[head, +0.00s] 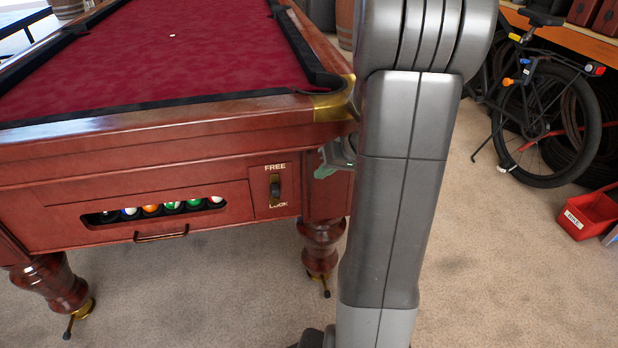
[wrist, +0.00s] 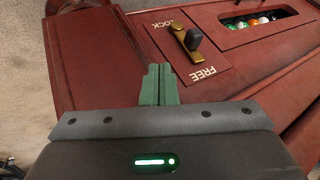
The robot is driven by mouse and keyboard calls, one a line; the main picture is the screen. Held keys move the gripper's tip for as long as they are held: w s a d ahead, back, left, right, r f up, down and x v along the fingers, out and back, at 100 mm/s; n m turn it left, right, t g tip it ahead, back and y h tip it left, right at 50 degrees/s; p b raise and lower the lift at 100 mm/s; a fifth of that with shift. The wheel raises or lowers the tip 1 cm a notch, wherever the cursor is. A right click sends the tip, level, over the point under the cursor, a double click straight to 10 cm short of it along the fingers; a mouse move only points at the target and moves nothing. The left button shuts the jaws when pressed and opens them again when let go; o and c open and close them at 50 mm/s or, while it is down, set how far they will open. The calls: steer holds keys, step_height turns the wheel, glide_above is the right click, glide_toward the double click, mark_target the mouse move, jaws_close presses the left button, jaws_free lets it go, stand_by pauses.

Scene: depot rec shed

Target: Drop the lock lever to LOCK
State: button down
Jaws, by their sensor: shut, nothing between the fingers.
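The lock lever (head: 275,188) is a dark handle on a brass slot plate in the wooden front of the pool table, between the printed words FREE above and LOCK below. In the wrist view, which shows the panel upside down, the lever (wrist: 194,40) stands out around the middle of its brass plate; I cannot tell exactly which end it is set to. My gripper (wrist: 158,72) has green fingers, shut and empty, apart from the lever and pointing at the panel beside it. In the head view my gripper (head: 324,168) is right of the lever, partly hidden by my arm.
The pool table (head: 110,158) has a ball window (head: 150,210) and a pull handle (head: 160,237) left of the lever. A turned table leg (head: 321,245) stands below right. A bicycle (head: 545,120) and a red bin (head: 588,214) are at the right. Some carpet is clear.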

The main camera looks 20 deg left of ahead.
mark_target(304, 187)
steer(key=b+x, duration=0.2)
steer(key=x, duration=0.7)
steer(key=shift+f+b, duration=0.2)
steer(key=shift+b, duration=0.15)
steer(key=shift+s+a+r, duration=0.2)
steer(key=shift+s+a, duration=0.35)
steer(key=shift+a, duration=0.25)
steer(key=shift+s+a+r, duration=0.25)
steer(key=shift+s+a, duration=0.25)
steer(key=shift+a, duration=0.35)
steer(key=shift+r, duration=0.15)
